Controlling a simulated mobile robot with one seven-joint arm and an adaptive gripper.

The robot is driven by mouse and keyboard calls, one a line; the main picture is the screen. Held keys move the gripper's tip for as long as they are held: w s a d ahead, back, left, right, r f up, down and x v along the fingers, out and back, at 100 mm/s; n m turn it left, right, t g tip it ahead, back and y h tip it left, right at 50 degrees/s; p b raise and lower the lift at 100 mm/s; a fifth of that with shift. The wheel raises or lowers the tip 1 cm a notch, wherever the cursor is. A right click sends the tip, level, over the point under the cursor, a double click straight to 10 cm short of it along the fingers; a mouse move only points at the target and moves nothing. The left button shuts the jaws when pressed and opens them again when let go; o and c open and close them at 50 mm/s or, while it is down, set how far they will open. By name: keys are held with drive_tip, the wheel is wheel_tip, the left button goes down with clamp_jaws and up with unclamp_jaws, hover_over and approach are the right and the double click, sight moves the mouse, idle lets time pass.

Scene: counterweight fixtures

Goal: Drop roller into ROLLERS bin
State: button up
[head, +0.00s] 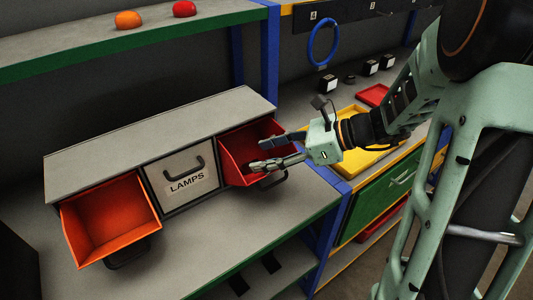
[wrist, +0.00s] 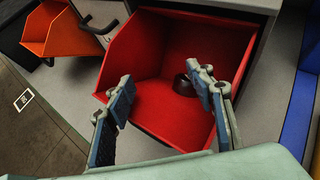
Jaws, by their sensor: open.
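A red open bin (head: 232,155) sits pulled out at the right end of the grey cabinet; it also fills the middle of the wrist view (wrist: 150,55). Its label does not show. A dark short cylinder, which looks like the roller (wrist: 183,85), lies inside the red bin on its floor, near the right finger in the picture. My gripper (head: 256,155) is over the red bin, with its fingers spread wide and nothing between them. The roller is hidden in the head view.
An orange open bin (head: 108,222) is pulled out at the left, and a closed LAMPS drawer (head: 184,178) is between the two. A yellow tray (head: 365,157) is behind my wrist. A shelf (head: 90,37) with an orange and a red object is above.

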drive_tip(key=shift+w+d+r+p, duration=0.1)
drive_tip(key=shift+w+r+p, duration=0.05)
drive_tip(key=shift+r+p, duration=0.3)
drive_tip(key=v, duration=1.2)
drive_tip(key=shift+b, duration=0.35)
